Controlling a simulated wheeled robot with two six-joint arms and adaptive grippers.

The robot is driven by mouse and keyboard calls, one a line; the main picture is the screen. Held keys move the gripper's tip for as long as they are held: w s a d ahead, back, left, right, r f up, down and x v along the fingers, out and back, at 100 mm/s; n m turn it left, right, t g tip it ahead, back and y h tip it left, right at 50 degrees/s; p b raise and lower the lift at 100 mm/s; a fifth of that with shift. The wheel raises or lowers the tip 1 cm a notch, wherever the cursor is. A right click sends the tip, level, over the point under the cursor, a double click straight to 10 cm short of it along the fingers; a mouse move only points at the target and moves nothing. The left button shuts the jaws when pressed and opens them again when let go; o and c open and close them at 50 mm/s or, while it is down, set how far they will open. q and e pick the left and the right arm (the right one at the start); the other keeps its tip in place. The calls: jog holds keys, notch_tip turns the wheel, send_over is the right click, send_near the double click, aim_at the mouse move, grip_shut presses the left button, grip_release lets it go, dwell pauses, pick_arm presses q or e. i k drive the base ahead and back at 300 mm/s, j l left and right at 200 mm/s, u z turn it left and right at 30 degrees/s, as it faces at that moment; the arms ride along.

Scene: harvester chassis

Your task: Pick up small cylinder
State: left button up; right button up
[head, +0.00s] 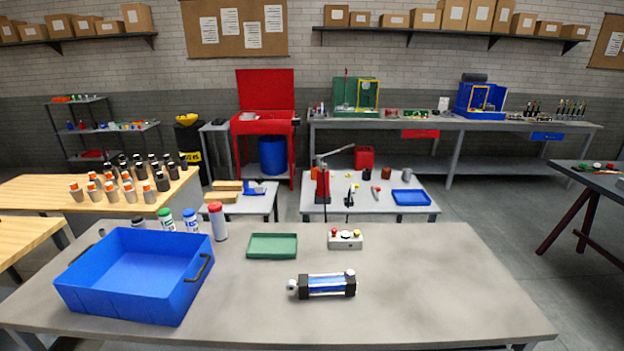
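A small cylinder (327,285) lies on its side on the grey table (420,290), right of centre and close to the near edge. It has a clear blue barrel between two black end blocks, with a pale round fitting at its left end and another on top at the right. Nothing touches it. Neither my left nor my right gripper shows in the head view.
A blue bin (135,275) with a black handle stands at the table's left. Behind the cylinder are a green tray (272,246) and a white button box (345,240). Several capped bottles (217,222) stand behind the bin. The table's right side is clear.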

aim_at(306, 285)
jog(key=j+z, duration=0.1)
jog(key=j, duration=0.4)
jog(key=k+j, duration=0.1)
jog(key=j, duration=0.4)
jog(key=k+j+z, duration=0.15)
jog(key=j, duration=0.35)
jog(key=i, duration=0.05)
